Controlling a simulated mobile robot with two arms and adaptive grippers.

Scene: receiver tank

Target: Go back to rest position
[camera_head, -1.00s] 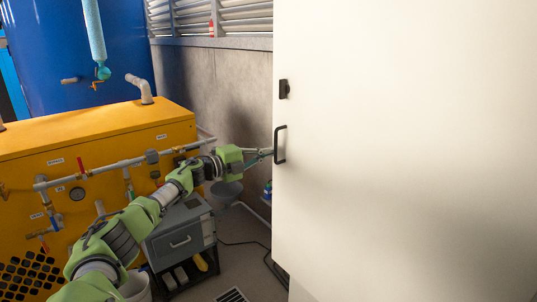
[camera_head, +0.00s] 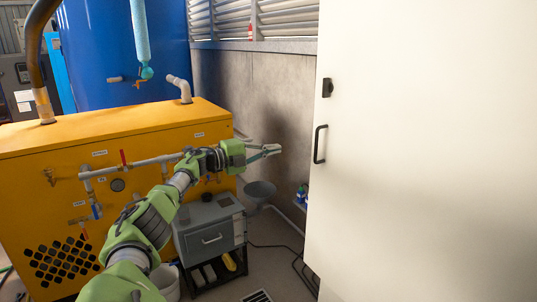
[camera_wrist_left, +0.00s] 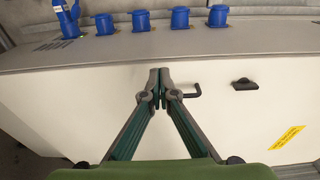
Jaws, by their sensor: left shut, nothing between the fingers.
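My left gripper (camera_head: 270,149) reaches out from the green arm in the head view. It is shut and empty, a short way left of the white cabinet's black handle (camera_head: 319,144). The tall white cabinet (camera_head: 430,150) fills the right side of that view, with a black latch (camera_head: 327,88) above the handle. In the left wrist view my gripper's fingertips (camera_wrist_left: 160,82) meet in front of the white cabinet (camera_wrist_left: 90,110). The handle (camera_wrist_left: 188,90) shows just right of the fingertips there, and the latch (camera_wrist_left: 244,84) farther right. My right gripper is not in view.
A yellow machine (camera_head: 60,150) with pipes and valves stands at the left, partly behind my arm. A grey drawer box (camera_head: 210,238) stands below my arm. Blue sockets (camera_wrist_left: 180,18) line the cabinet's top. Some bare floor (camera_head: 275,270) shows between box and cabinet.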

